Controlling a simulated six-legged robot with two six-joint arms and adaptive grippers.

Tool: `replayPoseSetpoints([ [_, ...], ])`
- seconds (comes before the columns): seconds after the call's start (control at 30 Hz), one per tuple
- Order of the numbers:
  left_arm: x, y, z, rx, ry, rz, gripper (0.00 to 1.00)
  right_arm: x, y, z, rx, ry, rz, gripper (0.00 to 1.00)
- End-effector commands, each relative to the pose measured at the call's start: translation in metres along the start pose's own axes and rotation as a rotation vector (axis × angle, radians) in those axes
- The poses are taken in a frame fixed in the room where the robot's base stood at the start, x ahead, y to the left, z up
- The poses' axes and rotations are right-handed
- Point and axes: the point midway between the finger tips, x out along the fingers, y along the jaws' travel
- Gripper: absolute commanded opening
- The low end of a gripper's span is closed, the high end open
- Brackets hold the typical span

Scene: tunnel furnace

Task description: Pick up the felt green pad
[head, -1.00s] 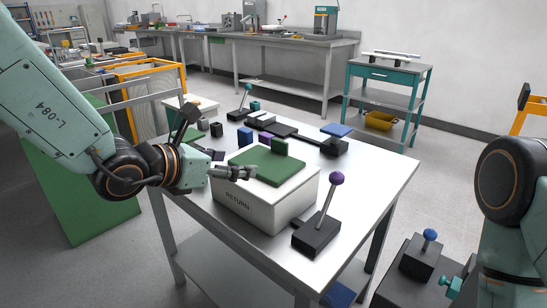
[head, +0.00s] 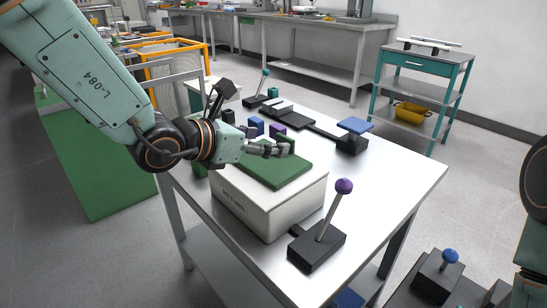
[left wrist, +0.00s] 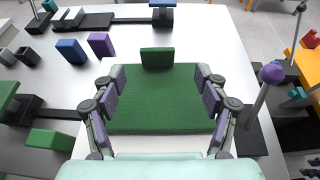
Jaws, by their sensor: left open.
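A flat green pad (head: 283,176) lies on top of a white box (head: 240,205) marked RETURN, on the metal table. The pad also fills the middle of the left wrist view (left wrist: 160,105). A small green block (left wrist: 157,57) stands upright at the pad's far edge. My left gripper (head: 280,149) is over the pad, its fingers pointing toward the far side. In the left wrist view the open fingers (left wrist: 160,88) are spread to either side of the pad, with nothing between them but the pad below. Whether they touch it is unclear. My right gripper is out of view.
A lever with a purple knob (head: 344,186) stands on a black base close to the box's right. Blue (left wrist: 70,49) and purple (left wrist: 101,44) blocks stand beyond the box. A blue plate (head: 356,125) tops a black base at the table's far right. The table's right side is mostly clear.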

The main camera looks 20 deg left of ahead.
Motion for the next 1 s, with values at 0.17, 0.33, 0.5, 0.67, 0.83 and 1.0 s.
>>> replayPoseSetpoints([
  [0.17, 0.015, 0.000, -0.003, 0.003, 0.003, 0.000, 0.74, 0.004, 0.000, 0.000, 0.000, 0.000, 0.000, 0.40],
  [0.33, 0.033, 0.001, -0.001, 0.004, 0.001, -0.001, 0.74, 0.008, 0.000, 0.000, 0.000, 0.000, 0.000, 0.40],
  [0.5, 0.059, 0.003, 0.001, 0.005, 0.002, -0.002, 0.74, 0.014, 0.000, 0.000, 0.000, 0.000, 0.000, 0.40],
  [0.67, 0.071, 0.003, 0.003, 0.002, 0.001, -0.002, 0.74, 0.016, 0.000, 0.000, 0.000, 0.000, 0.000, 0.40],
  [0.83, 0.073, 0.003, 0.004, 0.000, 0.000, -0.002, 0.74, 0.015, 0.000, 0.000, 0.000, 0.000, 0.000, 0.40],
  [1.0, 0.073, 0.003, 0.004, 0.000, 0.000, -0.002, 0.64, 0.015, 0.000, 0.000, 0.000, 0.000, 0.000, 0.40],
])
